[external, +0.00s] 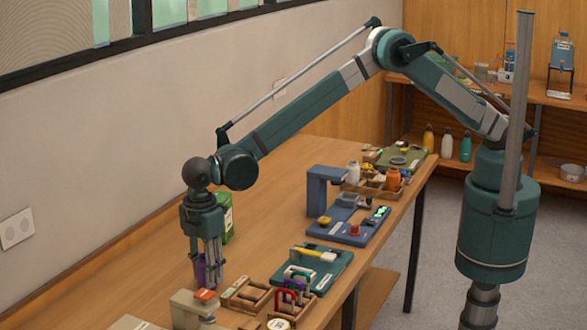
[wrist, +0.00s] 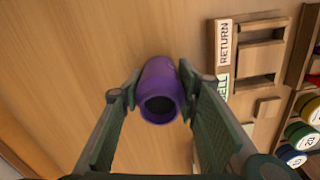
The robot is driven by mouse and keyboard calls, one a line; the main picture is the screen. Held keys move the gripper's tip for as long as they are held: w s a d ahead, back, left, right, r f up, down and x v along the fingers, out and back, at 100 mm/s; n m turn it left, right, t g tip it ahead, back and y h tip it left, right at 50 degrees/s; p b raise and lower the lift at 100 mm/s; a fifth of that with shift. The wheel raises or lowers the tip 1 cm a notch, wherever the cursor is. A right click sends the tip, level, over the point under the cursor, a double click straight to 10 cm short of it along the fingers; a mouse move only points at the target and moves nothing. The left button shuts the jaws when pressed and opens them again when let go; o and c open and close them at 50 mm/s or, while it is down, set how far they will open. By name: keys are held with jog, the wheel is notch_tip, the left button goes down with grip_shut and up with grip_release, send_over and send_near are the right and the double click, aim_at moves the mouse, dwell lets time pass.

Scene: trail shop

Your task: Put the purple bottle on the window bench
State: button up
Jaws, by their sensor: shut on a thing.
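The purple bottle (external: 199,271) is between the fingers of my gripper (external: 208,270), low over the long wooden bench (external: 135,272) below the window. In the wrist view the purple bottle (wrist: 161,80) shows its dark round mouth toward the camera. My gripper (wrist: 157,95) has a finger pad on each side of it and is shut on it. The fingers hide part of the bottle in the external view. I cannot tell whether its base touches the wood.
A teal tray (external: 312,269) and a blue stand (external: 326,190) lie farther along. Bare wood is free left of my gripper.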

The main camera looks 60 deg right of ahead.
dwell(0.3)
jog(key=o, duration=0.5)
jog(key=shift+f, duration=0.15)
jog(key=o, duration=0.5)
jog(key=shift+r, duration=0.25)
notch_tip(320, 180, up, 12)
dwell(0.4)
dwell(0.5)
